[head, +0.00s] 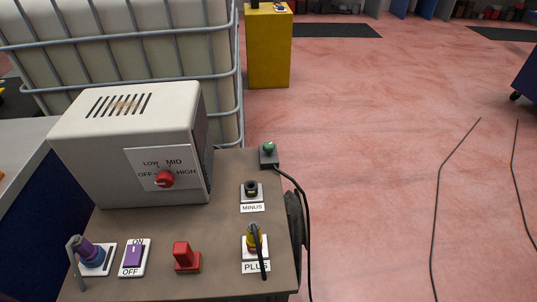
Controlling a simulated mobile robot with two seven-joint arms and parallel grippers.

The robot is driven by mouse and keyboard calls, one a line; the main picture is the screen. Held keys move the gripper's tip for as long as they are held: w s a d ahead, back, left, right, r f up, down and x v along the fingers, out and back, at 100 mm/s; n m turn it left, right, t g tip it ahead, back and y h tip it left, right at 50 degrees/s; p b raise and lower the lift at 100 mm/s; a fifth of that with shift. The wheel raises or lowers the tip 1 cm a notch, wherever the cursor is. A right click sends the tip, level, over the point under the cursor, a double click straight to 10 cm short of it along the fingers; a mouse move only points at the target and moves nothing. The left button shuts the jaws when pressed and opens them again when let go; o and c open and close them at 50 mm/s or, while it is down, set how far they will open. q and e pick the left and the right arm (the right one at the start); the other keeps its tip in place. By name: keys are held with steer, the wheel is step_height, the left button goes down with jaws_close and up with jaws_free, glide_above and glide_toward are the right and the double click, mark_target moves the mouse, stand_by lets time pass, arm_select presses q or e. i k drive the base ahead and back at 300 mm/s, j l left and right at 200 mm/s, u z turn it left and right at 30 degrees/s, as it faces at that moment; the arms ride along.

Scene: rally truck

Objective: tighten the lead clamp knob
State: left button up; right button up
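The bench top (140,220) carries several controls, and no label reads "lead clamp". At the front right, a yellow knob (252,240) stands on a post behind the PLUS label, with a dark lead or rod (262,262) lying across it. Behind it, a black knob (251,188) sits on a pale plate at the MINUS label. At the front left, a purple knob (90,252) is tilted on a white plate beside a bent grey rod (76,265). How tight any knob is cannot be seen. Neither of my grippers is in view.
A grey box with a red selector dial (165,180) stands at the back left. A purple ON/OFF switch (133,255), a red block (185,258) and a green-topped button (268,148) are on the bench. Black cables trail on the open floor right; a yellow cabinet (268,50) stands behind.

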mark_target(268, 147)
steer(key=k, duration=0.65)
steer(key=l+z, duration=0.1)
steer(key=z, duration=1.4)
steer(key=i+l, duration=0.2)
steer(key=i, duration=0.25)
steer(key=i+l+z, duration=0.15)
steer(key=i, duration=0.25)
steer(key=i+l, duration=0.2)
steer(key=i, duration=0.25)
steer(key=i+j+u, duration=0.15)
steer(key=i+u, duration=0.8)
steer(key=i+l+u, duration=0.25)
steer(key=i+u, duration=0.25)
steer(key=i+j+u, duration=0.1)
steer(key=i+u, duration=0.4)
steer(key=i, duration=0.2)
steer(key=i+l+u, duration=0.15)
steer(key=i+u, duration=0.3)
steer(key=i, duration=0.25)
steer(key=i+u, duration=0.25)
steer(key=u, duration=0.15)
steer(key=i+l+u, duration=0.1)
steer(key=i+u, duration=0.15)
steer(key=u, duration=0.2)
steer(key=i+l+u, duration=0.15)
steer(key=u, duration=0.25)
steer(key=i+l, duration=0.05)
steer(key=i, duration=0.05)
